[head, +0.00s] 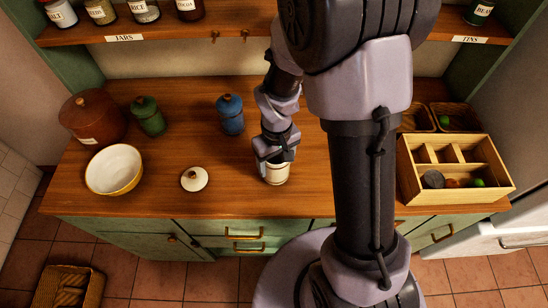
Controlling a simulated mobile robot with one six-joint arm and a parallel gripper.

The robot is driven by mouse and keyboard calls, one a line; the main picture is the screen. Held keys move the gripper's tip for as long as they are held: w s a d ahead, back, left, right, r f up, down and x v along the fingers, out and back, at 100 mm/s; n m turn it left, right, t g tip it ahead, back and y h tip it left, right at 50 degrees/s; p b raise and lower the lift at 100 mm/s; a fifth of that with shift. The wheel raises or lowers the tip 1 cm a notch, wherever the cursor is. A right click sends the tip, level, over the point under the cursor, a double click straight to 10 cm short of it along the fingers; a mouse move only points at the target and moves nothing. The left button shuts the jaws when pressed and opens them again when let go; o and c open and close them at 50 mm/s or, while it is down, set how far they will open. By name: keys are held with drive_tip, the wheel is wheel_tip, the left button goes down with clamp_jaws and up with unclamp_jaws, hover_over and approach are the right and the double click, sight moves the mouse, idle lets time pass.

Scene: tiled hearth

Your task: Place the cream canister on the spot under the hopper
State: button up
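A cream canister (277,177) stands on the wooden counter near its front edge, in the middle of the head view. My gripper (274,162) is right over it and covers its upper part. The fingertips are too small and hidden to show whether they are closed on it. A cream lid with a brown knob (195,179) lies on the counter to the left of the canister. I see no hopper and no marked spot under one; my arm hides part of the counter to the right.
A blue canister (230,116), a green canister (148,117), a brown pot (92,118) and a bowl (114,170) stand on the counter. A wooden divided box (410,178) is at the right. A shelf of jars (180,34) runs above the back. A basket (40,286) is on the floor.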

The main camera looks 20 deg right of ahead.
wheel_tip(320, 180, down, 2)
drive_tip(key=shift+f, duration=0.1)
drive_tip(key=shift+f+b, duration=0.15)
drive_tip(key=shift+b, duration=0.15)
drive_tip(key=o, duration=1.5)
